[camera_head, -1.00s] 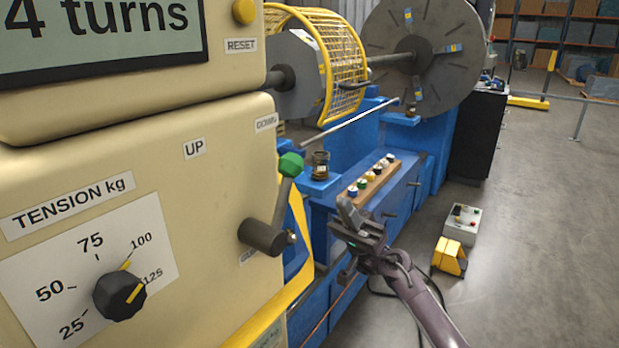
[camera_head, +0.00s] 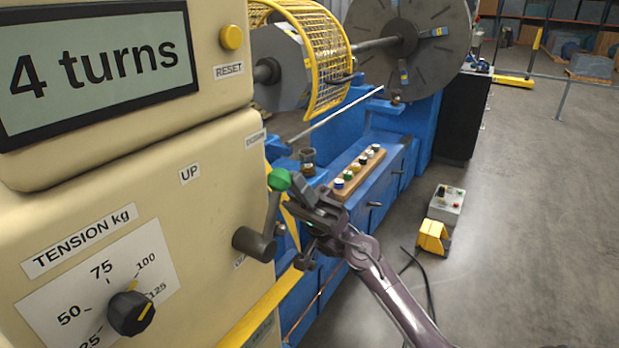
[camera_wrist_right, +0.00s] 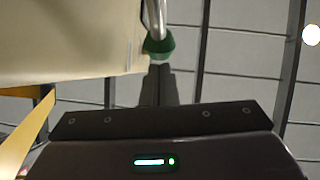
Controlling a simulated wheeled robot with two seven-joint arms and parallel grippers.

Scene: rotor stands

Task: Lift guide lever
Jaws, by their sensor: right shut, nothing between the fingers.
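The guide lever has a green knob (camera_head: 279,180) on a grey rod, which rises from a dark pivot (camera_head: 255,244) on the cream cabinet's right side. The rod leans slightly right of upright. My right gripper (camera_head: 299,187) is just right of the knob, shut and empty, its fingertips close to it. In the right wrist view the knob (camera_wrist_right: 158,46) sits right beyond the tips of the closed fingers (camera_wrist_right: 158,84); I cannot tell whether they touch. A label reading UP (camera_head: 189,173) is on the cabinet face. My left gripper is not in view.
The cream cabinet (camera_head: 140,215) with its tension dial (camera_head: 131,312) fills the left. Behind the gripper are a blue machine bed, a wooden rack of coloured pots (camera_head: 358,172) and a yellow wire guard (camera_head: 325,60). Open floor (camera_head: 530,230) lies to the right.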

